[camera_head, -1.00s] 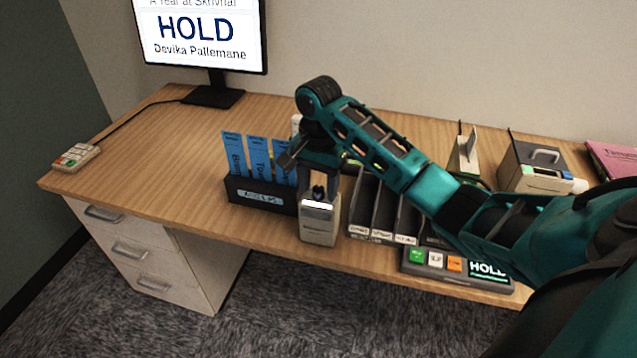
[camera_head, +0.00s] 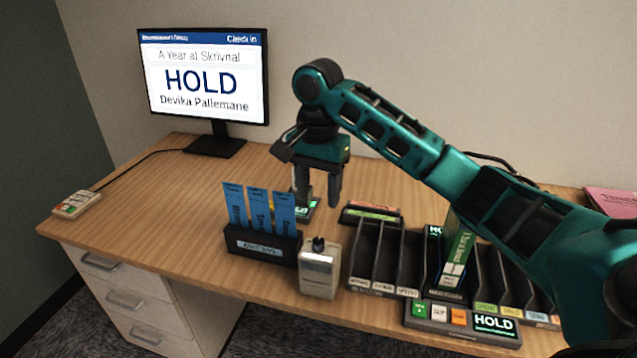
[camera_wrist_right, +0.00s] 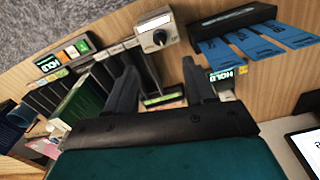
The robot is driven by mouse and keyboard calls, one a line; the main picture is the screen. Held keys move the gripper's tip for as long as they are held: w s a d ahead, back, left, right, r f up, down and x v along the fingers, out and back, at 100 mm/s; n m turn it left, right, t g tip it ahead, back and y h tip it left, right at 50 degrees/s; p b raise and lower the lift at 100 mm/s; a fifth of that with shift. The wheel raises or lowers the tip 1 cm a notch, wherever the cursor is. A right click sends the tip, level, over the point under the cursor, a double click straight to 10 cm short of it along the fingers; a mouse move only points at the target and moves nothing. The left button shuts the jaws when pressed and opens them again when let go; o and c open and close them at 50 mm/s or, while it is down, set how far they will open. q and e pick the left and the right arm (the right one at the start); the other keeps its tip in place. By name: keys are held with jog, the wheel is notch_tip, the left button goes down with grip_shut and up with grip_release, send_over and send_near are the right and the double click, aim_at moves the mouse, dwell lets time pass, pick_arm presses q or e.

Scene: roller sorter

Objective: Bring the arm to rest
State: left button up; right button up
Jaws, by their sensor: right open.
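My right gripper (camera_head: 319,188) is open and empty, fingers pointing down, raised above the desk behind the small beige box with a dark knob (camera_head: 319,270). In the right wrist view the open fingers (camera_wrist_right: 160,85) show with nothing between them. The teal right arm reaches in from the right, over the row of dark slots (camera_head: 385,255). My left gripper is not in view. The monitor (camera_head: 204,85) reads "HOLD" with the name Devika Pallemane.
A dark holder (camera_head: 262,245) with blue cards stands left of the box. A green book (camera_head: 457,255) stands in a slot. A button panel (camera_head: 462,322) with a HOLD display lies at the front edge. A keypad (camera_head: 77,204) sits far left. The desk's left middle is clear.

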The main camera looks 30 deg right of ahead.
jog(key=shift+r, duration=0.55)
jog(key=shift+f, duration=0.15)
jog(key=s+a+f+n+t+y, duration=0.2)
jog(key=s+a+f+n, duration=0.85)
jog(key=a+f, duration=0.4)
jog(key=s+d+f+n+t+h, duration=0.1)
jog(key=s+d+f+n, duration=0.15)
jog(key=s, duration=0.55)
jog(key=s+d+f+n+t+h, duration=0.1)
jog(key=s+d, duration=0.2)
jog(key=s, duration=0.4)
jog(key=w+a+f+t+y, duration=0.2)
jog(key=w+f+t, duration=0.4)
jog(key=f, duration=0.3)
jog(key=shift+w+a+n+t, duration=0.3)
jog(key=shift+w+a+t, duration=0.1)
jog(key=shift+w+a, duration=0.35)
